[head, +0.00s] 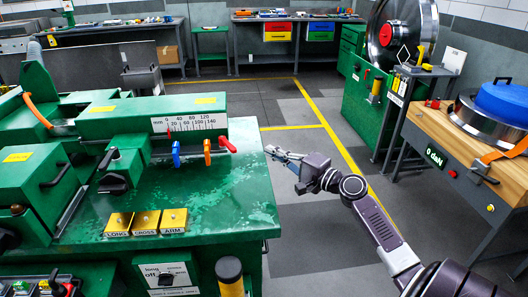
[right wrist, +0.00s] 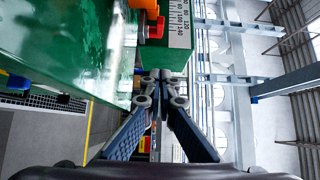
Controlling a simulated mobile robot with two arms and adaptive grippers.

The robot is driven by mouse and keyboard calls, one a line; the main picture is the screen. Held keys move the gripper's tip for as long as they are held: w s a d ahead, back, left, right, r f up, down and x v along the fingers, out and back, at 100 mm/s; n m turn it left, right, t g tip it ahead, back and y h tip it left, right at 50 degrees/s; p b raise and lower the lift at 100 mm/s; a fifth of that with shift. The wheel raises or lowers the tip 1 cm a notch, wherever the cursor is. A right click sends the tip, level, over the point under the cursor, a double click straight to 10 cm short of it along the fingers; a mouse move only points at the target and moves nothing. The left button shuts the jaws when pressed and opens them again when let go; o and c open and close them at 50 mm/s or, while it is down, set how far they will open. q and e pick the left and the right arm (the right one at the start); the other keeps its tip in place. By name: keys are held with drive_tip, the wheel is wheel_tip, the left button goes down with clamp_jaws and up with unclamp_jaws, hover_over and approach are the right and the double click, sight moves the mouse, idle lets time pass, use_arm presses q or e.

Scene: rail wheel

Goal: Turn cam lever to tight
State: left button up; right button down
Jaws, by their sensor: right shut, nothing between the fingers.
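A green machine carries a white scale (head: 190,124) with a row of small levers below it: a blue one (head: 176,153), an orange one (head: 207,151) and a red one (head: 228,145). A black lever (head: 109,160) sits on a green block further left. I cannot tell for sure which is the cam lever. My right gripper (head: 272,152) is shut and empty, just right of the red lever and apart from it. In the right wrist view its fingertips (right wrist: 160,82) are together below the scale's end (right wrist: 180,25). My left gripper is out of view.
Yellow tabs (head: 146,221) marked LONG, CROSS and ARM stand on the green bench top (head: 230,205). A wooden bench (head: 455,160) with a blue-topped wheel is at right. Grey floor with yellow lines lies open between.

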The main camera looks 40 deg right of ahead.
sight(228, 146)
use_arm(q)
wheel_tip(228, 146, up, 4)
drive_tip(key=p, duration=0.4)
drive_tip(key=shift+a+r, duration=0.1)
use_arm(e)
drive_tip(key=w+a, duration=0.5)
drive_tip(key=w, duration=0.3)
drive_tip(key=shift+a, duration=0.2)
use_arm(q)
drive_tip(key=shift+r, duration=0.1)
use_arm(e)
drive_tip(key=shift+w, duration=0.1)
